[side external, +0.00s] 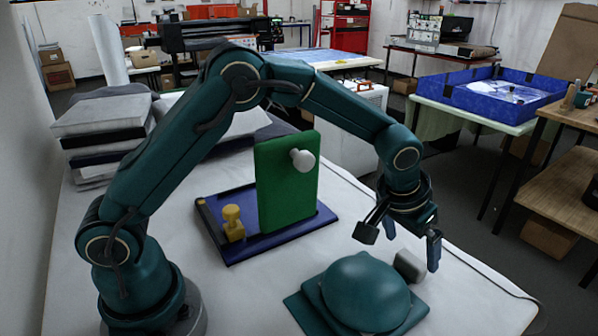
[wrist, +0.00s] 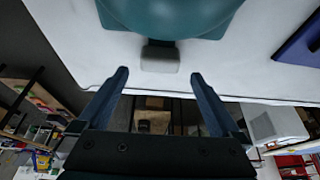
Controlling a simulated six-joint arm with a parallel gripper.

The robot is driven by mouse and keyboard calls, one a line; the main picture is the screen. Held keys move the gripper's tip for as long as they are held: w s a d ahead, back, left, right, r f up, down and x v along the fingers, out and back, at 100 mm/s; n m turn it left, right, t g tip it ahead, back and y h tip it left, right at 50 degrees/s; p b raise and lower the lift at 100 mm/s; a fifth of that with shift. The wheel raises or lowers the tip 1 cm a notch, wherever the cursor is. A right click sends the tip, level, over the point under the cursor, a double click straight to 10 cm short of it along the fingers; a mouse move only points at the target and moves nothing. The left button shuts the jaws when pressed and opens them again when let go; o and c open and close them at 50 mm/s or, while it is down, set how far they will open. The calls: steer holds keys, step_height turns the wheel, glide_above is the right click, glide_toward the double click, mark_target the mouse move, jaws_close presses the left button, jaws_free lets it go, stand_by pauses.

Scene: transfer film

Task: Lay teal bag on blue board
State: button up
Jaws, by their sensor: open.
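The teal bag (side external: 366,290) is a rounded dome on a flat teal square base, lying on the white table at the front. My gripper (side external: 400,241) is open and empty, above and just behind the bag near the grey block. Its two fingers are apart in the wrist view (wrist: 160,76).
An upright green panel (side external: 284,190) with a white knob (side external: 302,159) stands on the blue board. A yellow knob (side external: 233,222) stands at the board's left. Grey stacked slabs (side external: 100,130) lie at the back left. The white table (side external: 450,300) is clear at the right front.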

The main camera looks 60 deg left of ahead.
steer(key=v, duration=0.8)
steer(key=s+a+r, duration=0.5)
steer(key=s+a, duration=0.1)
steer(key=s, duration=0.5)
steer(key=s+a+f+t, duration=0.1)
steer(key=s+a+f, duration=0.1)
steer(key=s, duration=0.7)
steer(key=shift+s+a, duration=0.3)
steer(key=shift+a, duration=0.1)
